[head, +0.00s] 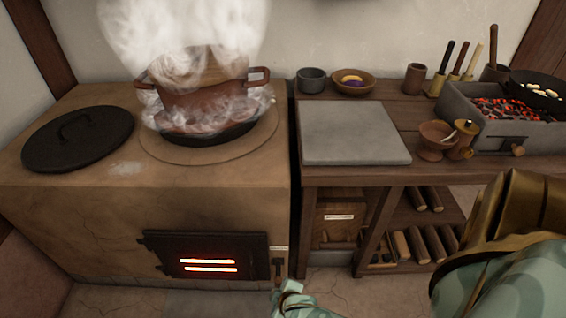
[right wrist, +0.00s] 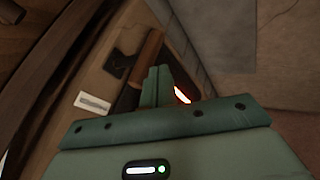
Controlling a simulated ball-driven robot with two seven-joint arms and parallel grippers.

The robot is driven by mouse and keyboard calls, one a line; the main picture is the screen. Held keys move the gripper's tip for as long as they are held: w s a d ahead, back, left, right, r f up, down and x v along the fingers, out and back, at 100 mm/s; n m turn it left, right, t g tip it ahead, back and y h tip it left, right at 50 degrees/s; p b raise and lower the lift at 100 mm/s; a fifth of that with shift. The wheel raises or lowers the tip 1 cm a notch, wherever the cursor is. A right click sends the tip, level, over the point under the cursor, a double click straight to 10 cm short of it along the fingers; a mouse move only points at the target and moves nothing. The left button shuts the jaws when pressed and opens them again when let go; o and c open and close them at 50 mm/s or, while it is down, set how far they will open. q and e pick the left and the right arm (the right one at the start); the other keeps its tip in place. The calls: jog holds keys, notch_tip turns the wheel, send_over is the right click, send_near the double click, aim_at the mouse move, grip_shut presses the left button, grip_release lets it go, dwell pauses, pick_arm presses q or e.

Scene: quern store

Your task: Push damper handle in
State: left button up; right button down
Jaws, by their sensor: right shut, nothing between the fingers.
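The damper handle (head: 278,267) is a small wooden grip on the stove front, right of the firebox door (head: 160,255) and below a pale label (head: 278,248). In the right wrist view the handle (right wrist: 149,47) is a brown rod just beyond my fingertips. My right gripper (head: 281,286) is at the bottom of the head view, just below the handle. Its green fingers (right wrist: 157,78) are shut together and empty, pointing at the stove front. I cannot tell whether they touch the handle. My left gripper is out of view.
A steaming copper pot (head: 203,92) stands on the clay stove (head: 60,195) beside a black lid (head: 78,138). The firebox slots glow. Right of the stove is a wooden bench (head: 340,178) with a stone slab (head: 355,133), a glowing brazier (head: 490,132) and logs on its shelf.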

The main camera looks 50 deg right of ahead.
aim_at(280, 278)
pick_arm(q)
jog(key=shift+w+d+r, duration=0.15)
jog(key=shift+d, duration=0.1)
pick_arm(e)
jog(key=shift+w+d, duration=0.15)
jog(key=shift+d, duration=0.05)
jog(key=w+d, duration=0.2)
jog(key=d, duration=0.1)
jog(key=shift+w+d, duration=0.15)
jog(key=shift+w, duration=0.25)
jog(key=shift+w+d+r, duration=0.1)
jog(key=shift+d+r, duration=0.05)
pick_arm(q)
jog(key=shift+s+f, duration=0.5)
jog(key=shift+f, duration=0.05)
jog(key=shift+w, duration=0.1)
pick_arm(e)
jog(key=shift+d, duration=0.1)
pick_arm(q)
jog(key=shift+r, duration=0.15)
